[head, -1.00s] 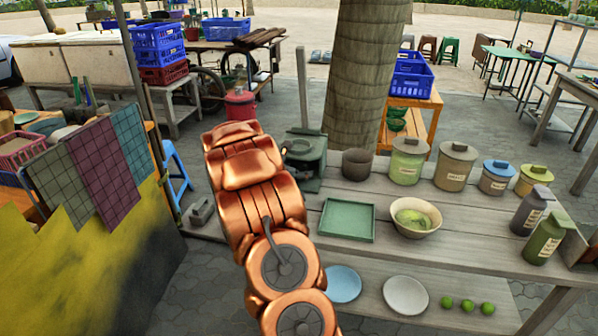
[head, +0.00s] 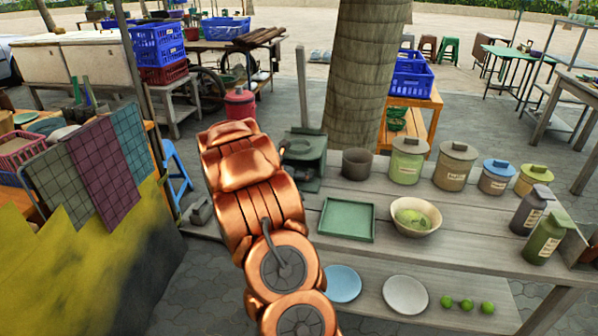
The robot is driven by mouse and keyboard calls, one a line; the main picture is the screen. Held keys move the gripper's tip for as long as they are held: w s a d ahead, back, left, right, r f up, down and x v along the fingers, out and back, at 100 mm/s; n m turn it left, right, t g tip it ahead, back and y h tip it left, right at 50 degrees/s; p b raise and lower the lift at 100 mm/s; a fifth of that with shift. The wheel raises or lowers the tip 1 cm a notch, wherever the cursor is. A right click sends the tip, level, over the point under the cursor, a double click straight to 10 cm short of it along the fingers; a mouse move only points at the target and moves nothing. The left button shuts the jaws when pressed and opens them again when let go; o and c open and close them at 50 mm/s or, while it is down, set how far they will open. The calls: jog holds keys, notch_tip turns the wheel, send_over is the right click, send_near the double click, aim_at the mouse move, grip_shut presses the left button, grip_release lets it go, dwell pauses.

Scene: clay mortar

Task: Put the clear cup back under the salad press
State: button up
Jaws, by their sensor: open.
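A green boxy device (head: 305,152), which looks like the salad press, stands at the left end of the grey wooden table, partly behind my copper arm. I cannot make out a clear cup; it may be hidden behind the arm or the device. My arm rises from the bottom of the head view to just left of the device. My gripper is not visible; the arm's upper links hide whatever is beyond them.
On the table (head: 470,240) are a dark pot (head: 357,164), a green tray (head: 346,220), a bowl (head: 415,216), and several lidded jars and bottles. Plates (head: 405,295) and limes (head: 466,304) sit on the lower shelf. A tree trunk (head: 365,70) stands behind the table.

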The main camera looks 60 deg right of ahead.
jog(key=v, duration=1.1)
jog(key=shift+a, duration=0.15)
jog(key=shift+s+a+r, duration=0.25)
jog(key=s+a+m+y, duration=0.4)
jog(key=s+a, duration=0.5)
jog(key=a, duration=0.6)
jog(key=s+a+m+g+y, duration=0.1)
jog(key=s+a+m+y, duration=0.4)
jog(key=a, duration=1)
jog(key=s+a+m+g+y, duration=0.1)
jog(key=s+a+m+y, duration=0.3)
jog(key=s+a+m, duration=0.4)
jog(key=s+a, duration=0.4)
jog(key=a, duration=0.3)
jog(key=shift+s+a+r+m, duration=0.15)
jog(key=shift+s+a+m, duration=0.05)
jog(key=shift+s+m, duration=0.15)
